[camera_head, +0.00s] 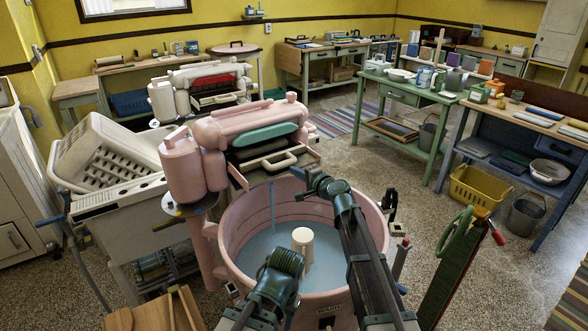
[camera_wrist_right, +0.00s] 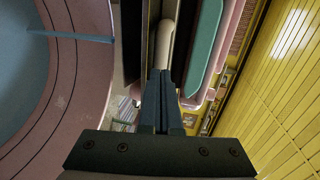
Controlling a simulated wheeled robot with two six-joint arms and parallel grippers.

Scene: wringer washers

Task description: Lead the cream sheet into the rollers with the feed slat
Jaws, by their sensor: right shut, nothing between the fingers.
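The pink wringer washer (camera_head: 245,125) stands in front of me with its rollers over the back of the tub (camera_head: 375,225). A teal bar (camera_head: 264,135) runs along the wringer's front; it also shows in the wrist view (camera_wrist_right: 203,48). A cream handle on a dark slat, which looks like the feed slat (camera_head: 275,161), lies below the bar. My right gripper (camera_head: 299,173) is shut and empty at the handle's right end. In the wrist view its fingertips (camera_wrist_right: 162,72) point at the handle (camera_wrist_right: 166,45); I cannot tell whether they touch it. I cannot make out the cream sheet.
The tub holds blue water around a cream agitator post (camera_head: 302,243). A thin blue strip (camera_head: 272,203) hangs down the tub's inner wall. A green table (camera_head: 400,92) and a blue bench (camera_head: 525,125) stand at right.

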